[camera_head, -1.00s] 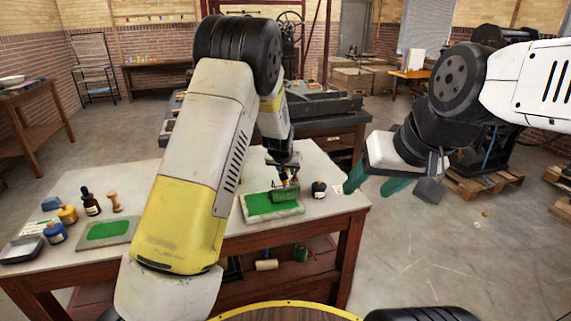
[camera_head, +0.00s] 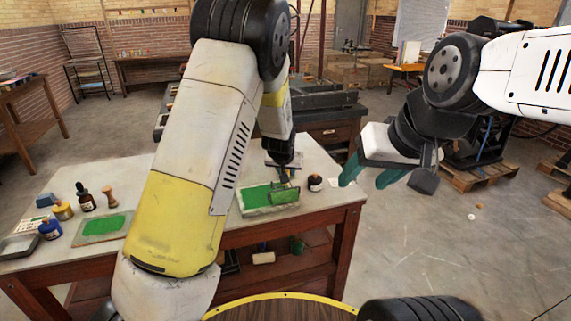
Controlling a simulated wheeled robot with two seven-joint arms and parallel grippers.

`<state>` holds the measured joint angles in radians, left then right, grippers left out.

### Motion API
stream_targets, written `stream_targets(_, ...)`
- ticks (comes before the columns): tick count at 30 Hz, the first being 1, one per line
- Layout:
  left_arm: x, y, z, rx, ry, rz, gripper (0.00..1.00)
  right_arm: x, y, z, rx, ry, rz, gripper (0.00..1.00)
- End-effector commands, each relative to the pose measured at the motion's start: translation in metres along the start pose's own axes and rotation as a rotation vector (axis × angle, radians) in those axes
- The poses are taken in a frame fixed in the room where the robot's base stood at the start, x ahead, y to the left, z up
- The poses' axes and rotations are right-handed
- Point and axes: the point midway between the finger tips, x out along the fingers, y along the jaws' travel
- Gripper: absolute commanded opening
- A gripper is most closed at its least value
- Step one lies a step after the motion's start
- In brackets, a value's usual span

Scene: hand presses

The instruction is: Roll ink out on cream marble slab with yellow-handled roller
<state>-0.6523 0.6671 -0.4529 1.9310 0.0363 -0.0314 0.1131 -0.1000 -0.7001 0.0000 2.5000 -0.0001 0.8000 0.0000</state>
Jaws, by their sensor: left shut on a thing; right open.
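My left gripper (camera_head: 284,168), partly hidden by its own wrist, is shut on the roller (camera_head: 287,193) and points down. The roller's drum is green and sits at the right part of a pale slab (camera_head: 264,212) covered with bright green ink (camera_head: 255,197). I cannot tell whether the drum touches the ink. The roller's yellow handle is mostly hidden in the jaws. A second pale slab (camera_head: 84,242) with a green patch lies further left on the table. My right gripper (camera_head: 371,173), with teal fingers, is open and empty in the air right of the table.
The slabs lie on a wooden table with a pale top (camera_head: 335,200). A small dark jar (camera_head: 315,183) stands close right of the inked slab. Bottles (camera_head: 87,200), a wooden stamp handle (camera_head: 109,197) and a grey tray (camera_head: 19,245) are at the left. A dark press stands behind.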

Motion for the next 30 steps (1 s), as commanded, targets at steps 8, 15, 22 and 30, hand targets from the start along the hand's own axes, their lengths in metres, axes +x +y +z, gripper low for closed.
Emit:
stream_targets(8, 0.012, -0.01, -0.015, -0.002, 0.001, -0.001, 0.0, 0.0, 0.0, 0.0, 0.0, 0.0, 0.0, 0.57)
stream_targets(15, 0.02, -0.017, -0.025, -0.001, 0.001, -0.001, 0.0, 0.0, 0.0, 0.0, 0.0, 0.0, 0.0, 0.57)
stream_targets(22, 0.025, -0.02, -0.031, 0.0, 0.002, 0.0, 0.0, 0.0, 0.0, 0.0, 0.0, 0.0, 0.0, 0.57)
stream_targets(30, 0.037, -0.03, -0.045, -0.001, 0.002, 0.0, 0.0, 0.0, 0.0, 0.0, 0.0, 0.0, 0.0, 0.57)
